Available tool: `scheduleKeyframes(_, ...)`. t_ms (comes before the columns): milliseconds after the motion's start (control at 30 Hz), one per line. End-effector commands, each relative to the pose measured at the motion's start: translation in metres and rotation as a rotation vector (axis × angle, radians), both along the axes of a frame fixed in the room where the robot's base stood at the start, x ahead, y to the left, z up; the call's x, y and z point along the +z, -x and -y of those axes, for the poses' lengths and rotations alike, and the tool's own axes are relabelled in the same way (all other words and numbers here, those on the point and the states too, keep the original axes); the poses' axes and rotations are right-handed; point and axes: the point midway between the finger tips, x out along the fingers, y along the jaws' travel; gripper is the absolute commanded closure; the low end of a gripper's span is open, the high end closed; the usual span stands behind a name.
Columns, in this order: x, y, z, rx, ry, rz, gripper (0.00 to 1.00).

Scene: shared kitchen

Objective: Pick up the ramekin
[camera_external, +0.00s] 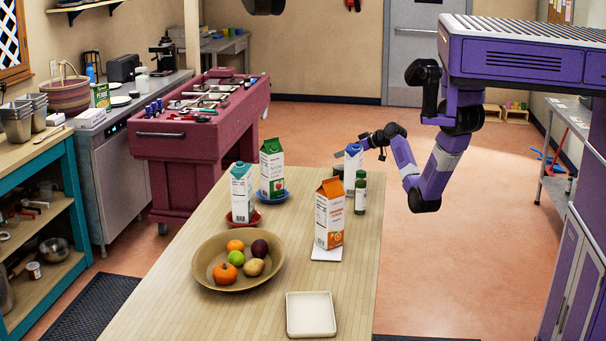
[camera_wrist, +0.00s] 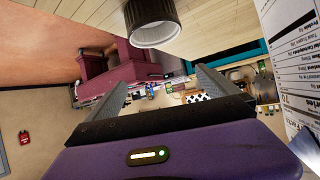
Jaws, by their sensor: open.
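A dark ribbed round cup with a pale inside, which looks like the ramekin (camera_wrist: 152,24), shows at the top of the wrist view, ahead of my gripper (camera_wrist: 160,80). My two fingers are spread apart with nothing between them, and the cup is beyond their tips, not touched. In the external view my gripper (camera_external: 368,141) is at the far right end of the wooden table, close to a blue-topped carton (camera_external: 353,162). A small dark shape beside that carton may be the same cup; it is mostly hidden.
A printed carton (camera_wrist: 288,60) stands close at the right of the wrist view. A green bottle (camera_external: 360,194), an orange juice carton (camera_external: 329,222), two other cartons, a fruit bowl (camera_external: 207,269) and a square white dish (camera_external: 311,315) stand on the table (camera_external: 180,310).

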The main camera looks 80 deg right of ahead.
Motion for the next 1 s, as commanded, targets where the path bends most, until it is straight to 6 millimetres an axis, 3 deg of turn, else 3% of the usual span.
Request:
scheduleKeyframes(100,-0.003,-0.004,-0.007,0.036,0.025,-0.016,0.01)
scheduleKeyframes(400,-0.046,-0.004,-0.007,0.038,0.026,-0.017,0.01)
scheduleKeyframes(700,-0.070,-0.003,-0.007,0.036,0.024,-0.016,0.01)
scheduleKeyframes(1000,-0.088,-0.039,0.008,0.037,0.026,-0.015,0.01)
